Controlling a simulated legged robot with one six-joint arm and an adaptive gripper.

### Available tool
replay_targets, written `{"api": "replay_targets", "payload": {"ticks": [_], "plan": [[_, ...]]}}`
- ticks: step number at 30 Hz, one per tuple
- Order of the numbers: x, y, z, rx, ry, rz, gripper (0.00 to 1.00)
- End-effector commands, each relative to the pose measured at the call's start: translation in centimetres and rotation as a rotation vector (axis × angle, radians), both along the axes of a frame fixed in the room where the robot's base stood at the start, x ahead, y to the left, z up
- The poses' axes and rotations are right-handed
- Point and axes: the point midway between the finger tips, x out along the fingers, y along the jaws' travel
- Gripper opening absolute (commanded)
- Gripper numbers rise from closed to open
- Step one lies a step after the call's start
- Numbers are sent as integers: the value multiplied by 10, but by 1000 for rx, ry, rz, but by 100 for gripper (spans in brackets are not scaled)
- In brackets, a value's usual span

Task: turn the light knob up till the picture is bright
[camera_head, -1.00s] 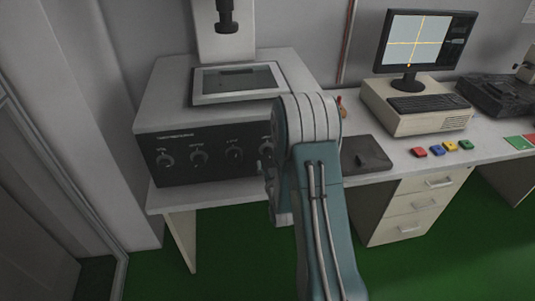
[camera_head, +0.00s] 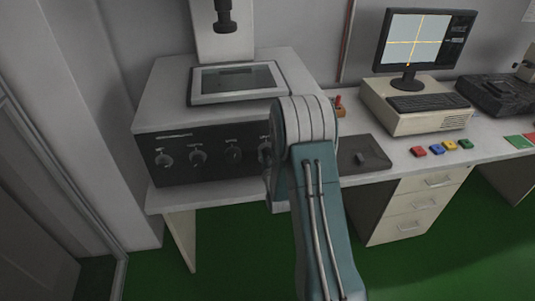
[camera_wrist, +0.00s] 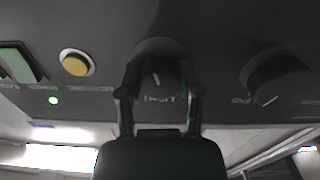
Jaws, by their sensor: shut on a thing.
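The knob (camera_wrist: 157,76) between my fingers is dark and round with a short white pointer line. It is on the dark front panel (camera_wrist: 110,20) in the wrist view. My gripper (camera_wrist: 160,92) is shut on this knob, a finger on each side. The label by it is upside down and hard to read. In the head view my arm hides the gripper and this knob. The monitor (camera_head: 420,40) at the back right shows a pale picture with yellow crosshair lines.
In the wrist view another knob (camera_wrist: 278,80) sits to the right, a yellow button (camera_wrist: 75,64) and lit green lamp (camera_wrist: 53,100) to the left. The head view shows the machine (camera_head: 165,100), a dark pad (camera_head: 362,155), keyboard (camera_head: 428,102) and several coloured buttons (camera_head: 450,146).

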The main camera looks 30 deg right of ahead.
Motion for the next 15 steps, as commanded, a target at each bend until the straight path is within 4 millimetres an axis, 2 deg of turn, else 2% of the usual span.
{"api": "replay_targets", "payload": {"ticks": [8,15], "plan": [[1,0,0,130,-38,1,0],[1,0,0,149,-45,1,0]]}}
